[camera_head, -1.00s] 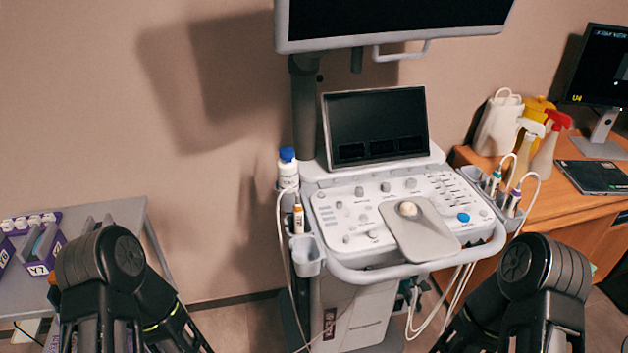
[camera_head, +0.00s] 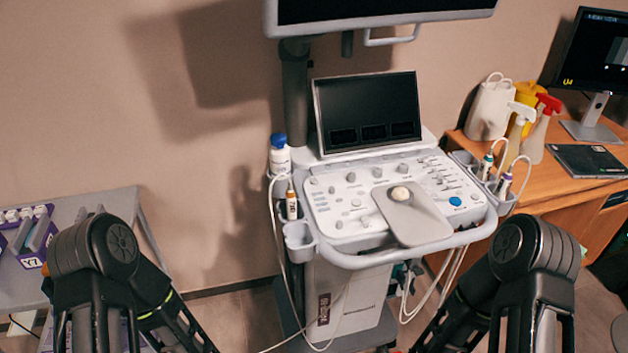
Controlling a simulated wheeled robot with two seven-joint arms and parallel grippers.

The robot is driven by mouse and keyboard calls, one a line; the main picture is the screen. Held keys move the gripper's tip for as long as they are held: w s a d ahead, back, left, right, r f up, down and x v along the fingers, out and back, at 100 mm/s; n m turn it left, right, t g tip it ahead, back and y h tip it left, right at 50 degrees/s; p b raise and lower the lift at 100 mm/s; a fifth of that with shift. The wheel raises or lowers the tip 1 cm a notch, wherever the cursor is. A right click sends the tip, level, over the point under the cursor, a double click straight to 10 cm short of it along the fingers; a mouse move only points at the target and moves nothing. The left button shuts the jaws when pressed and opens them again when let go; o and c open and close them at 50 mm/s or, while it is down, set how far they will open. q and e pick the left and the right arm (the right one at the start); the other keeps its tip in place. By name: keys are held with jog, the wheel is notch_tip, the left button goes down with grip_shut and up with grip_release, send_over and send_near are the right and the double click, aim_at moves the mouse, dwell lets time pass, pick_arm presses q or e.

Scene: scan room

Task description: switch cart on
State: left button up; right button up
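The cart is a white ultrasound cart (camera_head: 345,300) standing against the wall in the middle of the view. Its control panel (camera_head: 330,206) carries several knobs, sliders, a pale trackball (camera_head: 401,194) and a round blue button (camera_head: 455,201) at the right. The small screen (camera_head: 367,112) behind the panel is dark, with faint darker boxes along its bottom. The large monitor (camera_head: 385,10) above is dark and cut off by the top edge. My two black arms show at the bottom left and bottom right, apart from the cart. Both grippers are out of view.
A grey table (camera_head: 100,203) with purple-labelled bins stands at the left. A wooden desk (camera_head: 560,190) at the right holds spray bottles, a white jug (camera_head: 490,110), a lit monitor (camera_head: 592,60) and a dark folder (camera_head: 588,160). Cables hang below the cart's panel on both sides.

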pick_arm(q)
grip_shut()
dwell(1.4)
